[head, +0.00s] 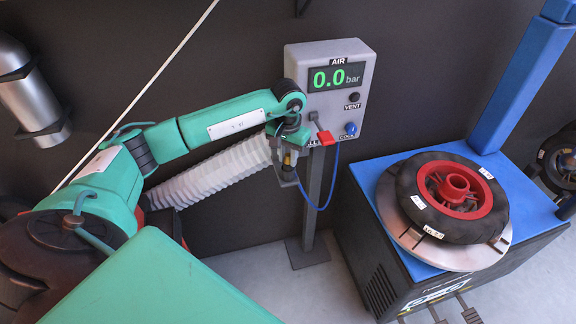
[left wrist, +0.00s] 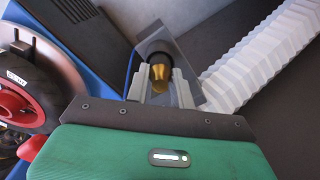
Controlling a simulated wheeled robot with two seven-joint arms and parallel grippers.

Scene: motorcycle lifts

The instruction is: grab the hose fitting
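The hose fitting is a brass piece with a black collar, shown in the left wrist view (left wrist: 159,72) and small in the head view (head: 287,160). It is at a grey bracket plate (head: 285,179) beside the post of the air station. My left gripper (head: 289,152) points down over it, and its two grey fingers (left wrist: 160,82) lie on either side of the brass. Whether the fingers press on it or leave a small gap cannot be told. A blue hose (head: 332,185) hangs from the station towards the bracket. My right gripper is not in view.
A tyre with a red rim (head: 452,196) lies on a blue-topped machine (head: 365,176) at right. Clear floor (head: 313,288) lies between.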

